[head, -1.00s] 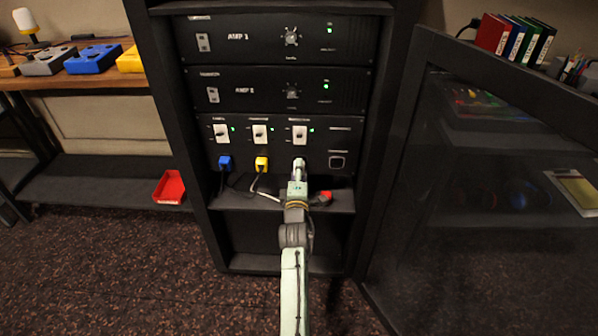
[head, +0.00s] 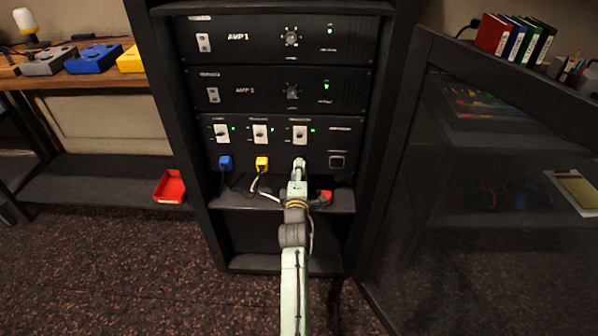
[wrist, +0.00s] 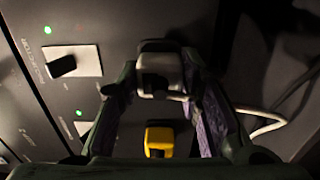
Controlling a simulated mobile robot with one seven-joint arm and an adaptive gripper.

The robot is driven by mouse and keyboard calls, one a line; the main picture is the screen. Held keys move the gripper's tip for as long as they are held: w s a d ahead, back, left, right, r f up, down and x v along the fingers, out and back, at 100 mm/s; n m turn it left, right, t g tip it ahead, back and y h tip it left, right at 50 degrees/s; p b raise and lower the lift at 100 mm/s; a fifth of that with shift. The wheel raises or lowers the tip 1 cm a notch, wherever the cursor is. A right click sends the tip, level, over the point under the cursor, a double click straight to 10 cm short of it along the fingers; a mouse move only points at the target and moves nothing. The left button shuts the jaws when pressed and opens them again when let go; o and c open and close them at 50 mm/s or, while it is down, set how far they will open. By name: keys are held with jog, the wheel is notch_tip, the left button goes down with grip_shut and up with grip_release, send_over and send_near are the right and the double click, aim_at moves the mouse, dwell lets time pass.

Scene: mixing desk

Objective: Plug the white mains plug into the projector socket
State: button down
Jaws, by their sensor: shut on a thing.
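My gripper (head: 298,172) is shut on the white mains plug (head: 299,162), close against the lower rack panel (head: 320,140), under the third switch. In the wrist view the white plug (wrist: 160,72) sits between the two fingers of my gripper (wrist: 162,95). The socket behind the plug is hidden. I cannot tell how deep the plug sits, and the label over it is too blurred to read surely. To its right is an empty framed socket (head: 338,160).
A yellow plug (head: 262,163) and a blue plug (head: 225,163) sit in the panel to the left. A red plug (head: 326,196) lies on the rack shelf (head: 235,201) near pale and dark cables. The open rack door (head: 400,150) stands on the right.

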jog(key=shift+w, duration=0.65)
dwell(0.6)
jog(key=c, duration=1.1)
grip_release()
jog(key=shift+o, duration=0.2)
jog(key=s, duration=1.2)
